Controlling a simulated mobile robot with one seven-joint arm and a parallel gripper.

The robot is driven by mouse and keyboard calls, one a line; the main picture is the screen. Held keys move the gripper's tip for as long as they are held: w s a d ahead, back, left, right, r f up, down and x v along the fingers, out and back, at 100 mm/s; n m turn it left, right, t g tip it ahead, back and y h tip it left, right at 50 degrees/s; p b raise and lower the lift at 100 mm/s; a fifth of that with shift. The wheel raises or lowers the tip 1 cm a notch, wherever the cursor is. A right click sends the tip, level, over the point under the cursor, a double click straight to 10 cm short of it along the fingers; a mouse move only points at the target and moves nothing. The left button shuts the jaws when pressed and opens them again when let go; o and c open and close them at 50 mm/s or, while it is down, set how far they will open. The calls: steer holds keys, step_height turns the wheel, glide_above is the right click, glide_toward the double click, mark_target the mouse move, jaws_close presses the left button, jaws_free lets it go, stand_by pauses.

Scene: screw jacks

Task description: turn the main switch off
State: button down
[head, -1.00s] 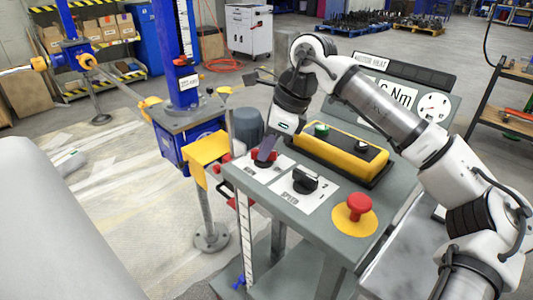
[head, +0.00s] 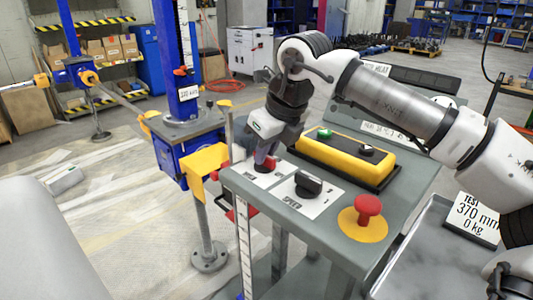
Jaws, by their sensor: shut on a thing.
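The main switch (head: 270,166) is a red knob on a white plate at the left end of the grey control panel (head: 290,218). My gripper (head: 265,158) points down onto it from above, shut on the red knob. The fingers and wrist cover most of the knob, so its exact angle cannot be read. Part of the plate's lettering shows in front of the fingers.
A black speed knob (head: 308,185) sits just right of the switch. A red mushroom button (head: 368,207) stands on a yellow disc. A yellow control box (head: 345,155) with green and black buttons lies behind. A blue screw jack (head: 180,100) stands at left.

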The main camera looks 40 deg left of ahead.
stand_by(0.5)
steer(key=c, duration=1.4)
jaws_free()
steer(key=shift+c, duration=0.2)
steer(key=shift+r, duration=0.1)
steer(key=v, duration=1.3)
steer(key=shift+r, duration=0.3)
steer(key=shift+d, duration=0.1)
